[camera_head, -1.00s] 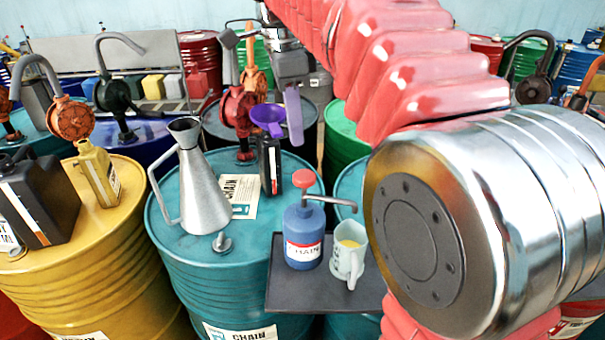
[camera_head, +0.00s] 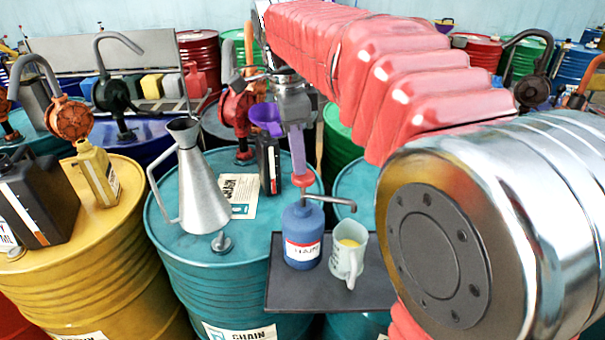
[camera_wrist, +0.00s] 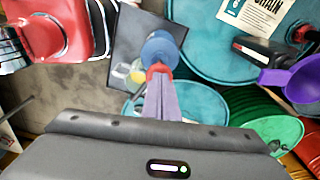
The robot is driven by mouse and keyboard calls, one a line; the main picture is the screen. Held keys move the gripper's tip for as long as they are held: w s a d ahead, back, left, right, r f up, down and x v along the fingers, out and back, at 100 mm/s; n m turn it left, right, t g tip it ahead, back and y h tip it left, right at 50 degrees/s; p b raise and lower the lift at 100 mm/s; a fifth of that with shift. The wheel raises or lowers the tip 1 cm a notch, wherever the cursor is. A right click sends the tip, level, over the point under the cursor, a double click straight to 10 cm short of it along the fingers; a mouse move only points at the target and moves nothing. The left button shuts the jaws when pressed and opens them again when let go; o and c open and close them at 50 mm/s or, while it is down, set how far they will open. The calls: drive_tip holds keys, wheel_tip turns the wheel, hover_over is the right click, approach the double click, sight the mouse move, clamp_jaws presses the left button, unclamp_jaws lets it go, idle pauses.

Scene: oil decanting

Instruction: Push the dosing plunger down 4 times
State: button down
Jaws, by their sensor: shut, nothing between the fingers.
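The dosing bottle (camera_head: 302,235) is blue with a red and white label and stands upright on a dark tray (camera_head: 310,293). Its red plunger head (camera_head: 303,182) has a dark spout curving to the right. My gripper (camera_head: 301,172) points down with its purple fingers shut and empty. The fingertips are right at the top of the plunger head; whether they touch is hard to tell. In the wrist view, the fingers (camera_wrist: 160,80) meet at the red head and cover part of it, with the blue bottle (camera_wrist: 160,48) beyond.
A translucent measuring jug (camera_head: 347,258) with yellow liquid stands right of the bottle, under the spout. A metal oil can (camera_head: 198,185), a black bottle (camera_head: 268,165) and a purple funnel (camera_head: 266,117) are to the left, on or above the teal drum (camera_head: 215,265).

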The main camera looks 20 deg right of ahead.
drive_tip(key=shift+f, duration=0.15)
drive_tip(key=shift+f, duration=1.15)
drive_tip(key=a, duration=0.1)
drive_tip(key=a+r, duration=0.1)
drive_tip(key=a, duration=0.1)
drive_tip(key=shift+w, duration=0.2)
wheel_tip(320, 180, up, 14)
drive_tip(key=a, duration=0.1)
drive_tip(key=shift+a+f, duration=0.15)
drive_tip(key=shift+a, duration=0.1)
drive_tip(key=shift+w, duration=0.1)
idle(1.4)
drive_tip(key=d+f, duration=0.3)
drive_tip(key=f, duration=0.2)
drive_tip(key=shift+s+d, duration=0.25)
drive_tip(key=shift+d, duration=0.15)
